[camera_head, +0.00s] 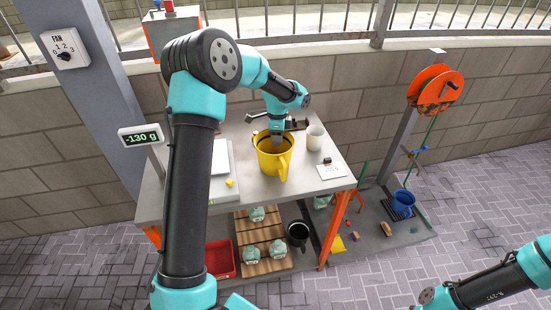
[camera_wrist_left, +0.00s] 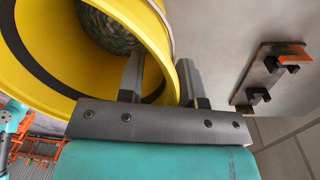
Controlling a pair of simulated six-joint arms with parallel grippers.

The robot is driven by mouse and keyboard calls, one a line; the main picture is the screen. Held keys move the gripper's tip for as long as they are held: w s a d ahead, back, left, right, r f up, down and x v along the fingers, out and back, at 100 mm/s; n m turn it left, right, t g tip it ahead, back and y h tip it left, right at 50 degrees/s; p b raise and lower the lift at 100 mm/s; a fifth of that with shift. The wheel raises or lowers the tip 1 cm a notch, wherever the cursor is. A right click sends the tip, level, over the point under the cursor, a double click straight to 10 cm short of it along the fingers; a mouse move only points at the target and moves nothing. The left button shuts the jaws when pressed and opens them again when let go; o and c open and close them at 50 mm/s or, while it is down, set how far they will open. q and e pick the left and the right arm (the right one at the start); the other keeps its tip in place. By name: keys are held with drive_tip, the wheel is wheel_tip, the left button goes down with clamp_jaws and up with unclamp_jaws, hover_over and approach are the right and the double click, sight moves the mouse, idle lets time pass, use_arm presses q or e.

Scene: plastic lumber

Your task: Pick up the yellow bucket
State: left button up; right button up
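The yellow bucket (camera_head: 272,160) stands upright on the grey table, with its handle or spout side toward the front. My left gripper (camera_head: 277,138) reaches down at the bucket's back rim. In the left wrist view the gripper (camera_wrist_left: 162,85) straddles the wall of the bucket (camera_wrist_left: 60,85), one finger inside and one outside. The fingers are apart, with some gap beside the wall, so it looks open. A greenish, rough-textured thing (camera_wrist_left: 108,28) shows inside the bucket. My right arm enters at the lower right of the head view; its gripper is out of frame.
A white cup (camera_head: 315,137) stands right of the bucket, with a white card (camera_head: 331,172) in front of it. A display (camera_head: 141,136) reads -130 g. A dark-and-orange fixture (camera_wrist_left: 270,72) is behind.

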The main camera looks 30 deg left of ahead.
sight(276, 158)
use_arm(q)
drive_tip(key=shift+c, duration=0.5)
clamp_jaws()
drive_tip(key=shift+r, duration=0.1)
drive_tip(key=shift+r, duration=1.45)
drive_tip(key=shift+s+d+r, duration=0.1)
drive_tip(key=shift+s+r, duration=0.1)
drive_tip(key=shift+r, duration=0.1)
drive_tip(key=s+d+r, duration=0.1)
drive_tip(key=s+d, duration=0.7)
drive_tip(key=s, duration=0.5)
drive_tip(key=shift+s+d+r, duration=0.15)
